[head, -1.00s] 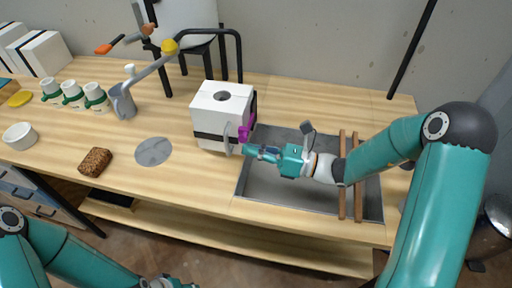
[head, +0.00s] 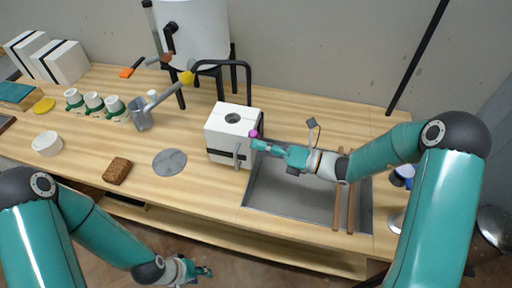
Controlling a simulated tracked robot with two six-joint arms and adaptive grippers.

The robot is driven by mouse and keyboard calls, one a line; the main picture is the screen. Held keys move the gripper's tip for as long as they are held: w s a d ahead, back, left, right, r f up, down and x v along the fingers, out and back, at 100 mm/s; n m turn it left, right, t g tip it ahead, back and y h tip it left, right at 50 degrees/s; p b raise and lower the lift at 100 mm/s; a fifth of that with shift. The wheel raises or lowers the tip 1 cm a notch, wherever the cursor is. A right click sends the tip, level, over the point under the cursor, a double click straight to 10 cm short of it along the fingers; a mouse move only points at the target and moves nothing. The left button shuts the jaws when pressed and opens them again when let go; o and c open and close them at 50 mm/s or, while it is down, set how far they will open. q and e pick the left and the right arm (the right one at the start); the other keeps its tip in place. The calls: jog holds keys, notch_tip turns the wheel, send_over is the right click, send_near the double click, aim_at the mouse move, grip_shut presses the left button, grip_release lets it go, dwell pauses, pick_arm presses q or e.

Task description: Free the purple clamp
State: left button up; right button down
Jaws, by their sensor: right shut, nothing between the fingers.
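The purple clamp (head: 253,133) shows only as a small purple piece at the right side of a white box (head: 222,142) with a dark band. The rest of the clamp is hidden behind my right gripper and the box. My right gripper (head: 256,146) is shut and empty, its tips just below the purple piece; I cannot tell if they touch it. My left gripper (head: 207,271) is low in front of the bench, far from the clamp; its fingers are too small to read.
A sink (head: 290,196) with two wooden bars (head: 337,209) lies under my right forearm. A grey disc (head: 170,162), a brown sponge-like block (head: 117,171) and a white bowl (head: 47,143) lie left of the box. Several cups (head: 94,102) stand behind.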

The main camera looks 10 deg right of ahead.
pick_arm(q)
jog(key=shift+r+p, duration=0.45)
jog(key=shift+r, duration=0.25)
pick_arm(e)
jog(key=shift+w+d+r, duration=0.25)
jog(key=shift+w+r, duration=0.25)
jog(key=shift+r, duration=0.05)
jog(key=shift+w+d+r, duration=0.25)
jog(key=shift+w+r, duration=0.2)
jog(key=shift+r, duration=0.2)
pick_arm(q)
jog(key=shift+s, duration=0.1)
pick_arm(e)
jog(key=shift+d, duration=0.1)
pick_arm(q)
jog(key=shift+s+d+r+p, duration=0.35)
jog(key=shift+s+r+p, duration=0.15)
jog(key=shift+s+p, duration=0.1)
pick_arm(e)
jog(key=v, duration=1)
jog(key=shift+s+a+f, duration=0.2)
jog(key=shift+s, duration=0.1)
jog(key=shift+a, duration=0.1)
